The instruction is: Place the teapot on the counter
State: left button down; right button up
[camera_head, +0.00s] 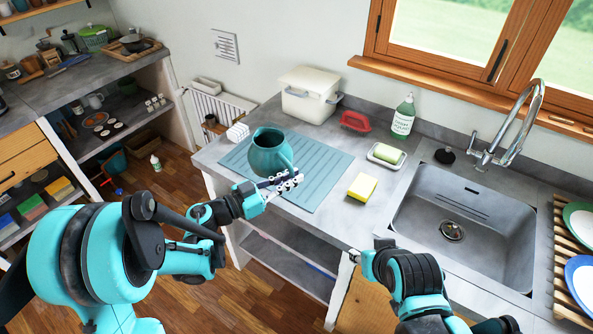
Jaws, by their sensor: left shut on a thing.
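The teal teapot (268,155) is upright, with its open top showing, over the ribbed blue mat (325,158) on the grey counter (316,218). I cannot tell whether its base touches the mat. My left gripper (284,181) is at the teapot's near right side and shut on it; the fingers hide part of its lower side. My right gripper (358,258) is low at the counter's front edge, away from the teapot, and its fingers are too hidden to read.
A yellow sponge (362,187), a soap dish (386,154), a red holder (355,121), a green bottle (403,118) and a cream bin (308,96) stand around the mat. The sink (470,225) is to the right. The mat's right part is clear.

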pick_arm(q)
jog(key=w+f+b, duration=0.1)
jog(key=w, duration=0.2)
jog(key=w+f, duration=0.2)
jog(key=w, duration=0.1)
jog(key=w+d+f+b, duration=0.1)
jog(key=w+f, duration=0.1)
jog(key=w, duration=0.1)
jog(key=shift+f+b, duration=0.25)
jog(key=shift+b, duration=0.1)
notch_tip(320, 180, down, 4)
jog(key=shift+f+b, duration=0.1)
jog(key=shift+b, duration=0.95)
jog(key=shift+s, duration=0.1)
jog(key=shift+f, duration=0.1)
jog(key=c, duration=1.6)
grip_release()
